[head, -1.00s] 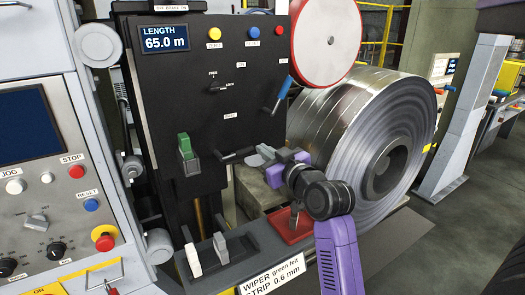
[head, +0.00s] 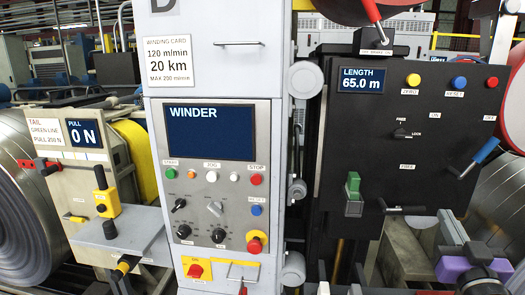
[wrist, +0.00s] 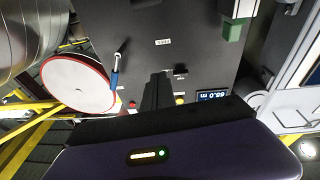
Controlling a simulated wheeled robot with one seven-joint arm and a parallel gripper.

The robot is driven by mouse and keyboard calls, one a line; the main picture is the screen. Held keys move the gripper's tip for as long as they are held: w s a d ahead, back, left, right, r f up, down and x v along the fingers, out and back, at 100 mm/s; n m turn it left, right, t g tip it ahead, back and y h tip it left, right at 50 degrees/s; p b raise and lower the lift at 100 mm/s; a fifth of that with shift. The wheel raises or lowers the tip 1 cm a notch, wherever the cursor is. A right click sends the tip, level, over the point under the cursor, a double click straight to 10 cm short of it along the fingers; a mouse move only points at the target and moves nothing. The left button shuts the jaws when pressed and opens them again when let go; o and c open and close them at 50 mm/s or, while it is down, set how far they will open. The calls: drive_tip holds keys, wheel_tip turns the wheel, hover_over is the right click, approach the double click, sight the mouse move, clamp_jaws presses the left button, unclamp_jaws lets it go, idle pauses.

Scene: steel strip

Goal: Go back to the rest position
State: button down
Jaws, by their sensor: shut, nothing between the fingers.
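Most of my arm is beyond the picture's edge. In the wrist view a dark purple part of mine fills the bottom, and the panel appears upside down behind it.
The grey winder cabinet (head: 215,80) stands in the middle. A blue-handled lever (head: 485,152) and a green block (head: 353,185) stick out from the panel. A steel coil (head: 25,200) is at the left. The red-rimmed white disc (wrist: 75,82) shows in the wrist view.

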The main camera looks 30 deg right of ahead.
drive_tip(key=s+a+f+n+t+y, duration=0.25)
drive_tip(key=a+f, duration=0.55)
drive_tip(key=a, duration=0.4)
drive_tip(key=s+a+f+n+g+y, duration=0.2)
drive_tip(key=s+a+f+y, duration=0.3)
drive_tip(key=s+a, duration=0.4)
drive_tip(key=s+a+f+n+g+y, duration=0.1)
drive_tip(key=s+a+f+y, duration=0.4)
drive_tip(key=s+a, duration=0.5)
drive_tip(key=a+f+n, duration=0.1)
drive_tip(key=a+f, duration=0.1)
drive_tip(key=a, duration=0.2)
drive_tip(key=shift+a+g, duration=0.25)
drive_tip(key=shift+g, duration=0.1)
drive_tip(key=shift+s+n, duration=0.1)
drive_tip(key=shift+n, duration=0.15)
